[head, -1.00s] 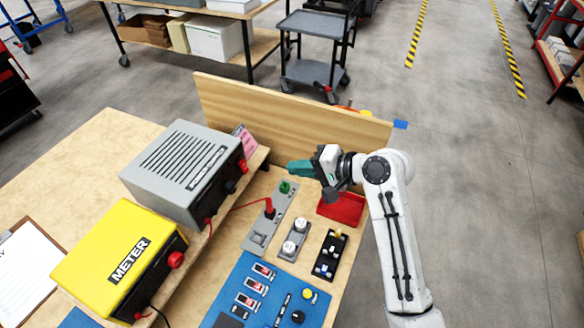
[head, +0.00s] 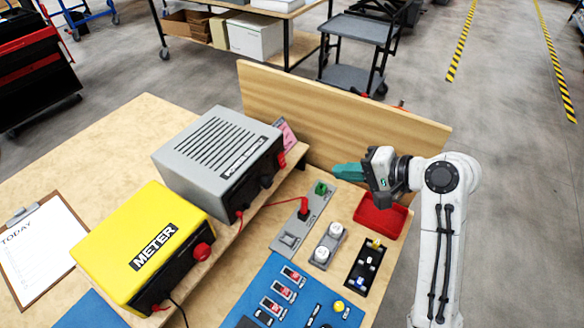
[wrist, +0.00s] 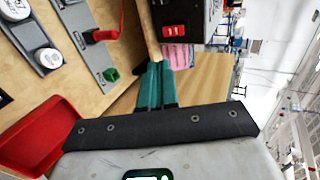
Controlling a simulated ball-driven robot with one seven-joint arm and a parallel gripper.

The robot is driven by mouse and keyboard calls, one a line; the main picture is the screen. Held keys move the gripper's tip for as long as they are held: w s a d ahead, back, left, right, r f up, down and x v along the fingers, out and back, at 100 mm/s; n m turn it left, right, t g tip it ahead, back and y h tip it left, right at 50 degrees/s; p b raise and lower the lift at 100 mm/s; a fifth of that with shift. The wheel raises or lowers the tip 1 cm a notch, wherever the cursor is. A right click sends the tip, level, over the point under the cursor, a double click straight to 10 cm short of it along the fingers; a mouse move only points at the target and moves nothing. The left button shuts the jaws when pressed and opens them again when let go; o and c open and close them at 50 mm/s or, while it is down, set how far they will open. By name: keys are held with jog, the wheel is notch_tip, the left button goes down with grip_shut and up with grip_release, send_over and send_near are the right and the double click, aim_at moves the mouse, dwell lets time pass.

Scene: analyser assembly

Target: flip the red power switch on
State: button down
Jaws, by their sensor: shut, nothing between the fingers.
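The grey power supply (head: 215,150) stands on a wooden shelf at the back of the bench. Its red power switch (head: 282,160) is at the right end of the dark front panel. In the wrist view the red switch (wrist: 174,30) shows on the black panel (wrist: 190,12), beyond the fingertips; I cannot tell its position. My gripper (head: 337,171) has teal fingers, shut and empty, pointing left toward the supply. It is to the right of the switch and apart from it. The closed fingers also show in the wrist view (wrist: 157,70).
A wooden back board (head: 330,115) runs behind my gripper. A red tray (head: 380,216) lies below it. A grey strip with a green block (head: 321,187) and a red plug (head: 304,207) is nearby. The yellow meter (head: 140,245) stands at the left.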

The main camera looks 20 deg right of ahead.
send_near(284, 165)
jog(key=x, duration=0.5)
jog(key=shift+p+x, duration=0.45)
jog(key=shift+x, duration=0.35)
jog(key=shift+s+f, duration=0.1)
jog(key=shift+f, duration=0.05)
jog(key=shift+a+f+t+b, duration=0.1)
jog(key=shift+a+t+b, duration=0.05)
jog(key=shift+t+b, duration=0.3)
